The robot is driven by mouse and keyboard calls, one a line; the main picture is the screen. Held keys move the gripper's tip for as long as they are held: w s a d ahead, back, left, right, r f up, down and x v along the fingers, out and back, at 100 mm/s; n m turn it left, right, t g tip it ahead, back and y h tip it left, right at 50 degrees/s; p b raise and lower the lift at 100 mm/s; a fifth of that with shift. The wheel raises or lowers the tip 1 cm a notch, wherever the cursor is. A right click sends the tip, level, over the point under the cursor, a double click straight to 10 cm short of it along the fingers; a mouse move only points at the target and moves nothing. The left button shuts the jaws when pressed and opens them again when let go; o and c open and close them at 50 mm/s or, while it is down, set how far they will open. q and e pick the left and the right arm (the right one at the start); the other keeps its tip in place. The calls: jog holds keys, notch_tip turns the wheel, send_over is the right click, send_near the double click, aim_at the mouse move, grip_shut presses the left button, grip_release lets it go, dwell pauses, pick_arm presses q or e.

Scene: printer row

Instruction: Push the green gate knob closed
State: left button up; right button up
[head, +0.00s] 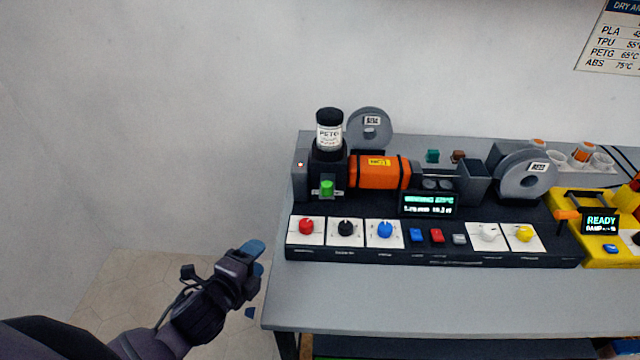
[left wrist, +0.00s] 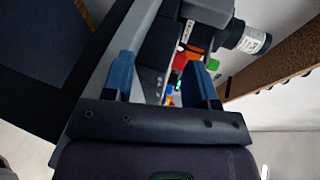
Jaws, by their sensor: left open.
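The green gate knob (head: 327,187) sits on the front of the dark block under the PETG bottle (head: 330,130), at the left end of the extruder machine. It also shows small in the left wrist view (left wrist: 213,66), beyond the fingers. My left gripper (head: 256,259) is left of the table's front left corner, apart from the knob and lower in the head view. Its blue fingers (left wrist: 160,78) stand apart in the left wrist view with nothing held between them. My right gripper is in neither view.
Red (head: 306,227), black (head: 345,228) and blue (head: 385,229) knobs line the machine's front panel. An orange barrel (head: 378,172) lies right of the green knob. The grey table's (head: 400,300) front strip is bare. A yellow machine (head: 612,250) stands at the right.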

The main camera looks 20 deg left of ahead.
aim_at(322, 187)
pick_arm(q)
jog(key=w+d+r+m+h, duration=0.1)
jog(key=w+r+m+h, duration=0.1)
jog(key=m, duration=0.5)
jog(key=w+d+r+m+h+p, duration=0.1)
jog(key=w+d+r+m+h, duration=0.1)
jog(key=m, duration=0.6)
jog(key=w+d+r+m+t+h, duration=0.1)
jog(key=w+r+m+h, duration=0.1)
jog(key=r+m, duration=0.3)
jog(key=shift+w+d+r+m+h+p, duration=0.2)
jog(key=shift+m+h, duration=0.25)
jog(key=shift+m, duration=0.2)
jog(key=shift+w+d+r+m+h+p, duration=0.1)
jog(key=shift+m+h+p, duration=0.1)
jog(key=shift+m+h, duration=0.35)
jog(key=x, duration=0.8)
jog(key=shift+w+p, duration=0.25)
jog(key=shift+p, duration=0.15)
jog(key=shift+w+d, duration=0.25)
jog(key=shift+w, duration=0.25)
jog(key=c, duration=0.8)
grip_shut()
